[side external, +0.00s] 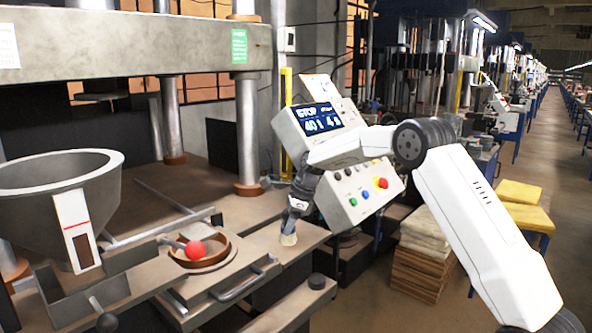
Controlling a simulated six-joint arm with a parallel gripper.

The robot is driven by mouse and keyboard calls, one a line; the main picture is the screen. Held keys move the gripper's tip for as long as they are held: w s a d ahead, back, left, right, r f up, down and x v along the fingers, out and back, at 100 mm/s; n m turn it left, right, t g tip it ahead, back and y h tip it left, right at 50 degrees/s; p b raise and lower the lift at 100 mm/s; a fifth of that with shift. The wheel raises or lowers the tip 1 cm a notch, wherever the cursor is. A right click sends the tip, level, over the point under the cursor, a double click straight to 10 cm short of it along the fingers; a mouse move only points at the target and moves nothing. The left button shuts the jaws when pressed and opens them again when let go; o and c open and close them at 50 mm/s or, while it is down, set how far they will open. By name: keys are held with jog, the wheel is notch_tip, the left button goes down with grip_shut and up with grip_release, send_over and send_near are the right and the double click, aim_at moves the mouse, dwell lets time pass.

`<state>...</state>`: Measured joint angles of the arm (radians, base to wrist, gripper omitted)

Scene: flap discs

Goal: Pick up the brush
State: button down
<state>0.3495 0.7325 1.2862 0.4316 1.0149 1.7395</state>
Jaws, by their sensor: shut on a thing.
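My gripper (298,204) is in the middle of the side external view, pointing down over the right end of the work table. It is shut on the brush (289,230), which hangs below the fingers. Only a short lower part with pale bristles shows; the fingers hide the rest. The bristle end is at the table's edge in the picture; I cannot tell whether it touches the surface.
A round brown mould (218,262) with a red ball (195,250) sits left of my gripper. A grey hopper (40,180) stands at far left. A control panel (362,190) is close behind and right of my gripper. A press column (248,135) rises behind.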

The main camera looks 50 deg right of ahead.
jog(key=shift+r, duration=0.1)
jog(key=shift+r, duration=1.4)
jog(key=s+a+r, duration=0.2)
jog(key=s+r, duration=0.8)
jog(key=s, duration=0.3)
jog(key=shift+s+a, duration=0.35)
jog(key=shift+a, duration=0.05)
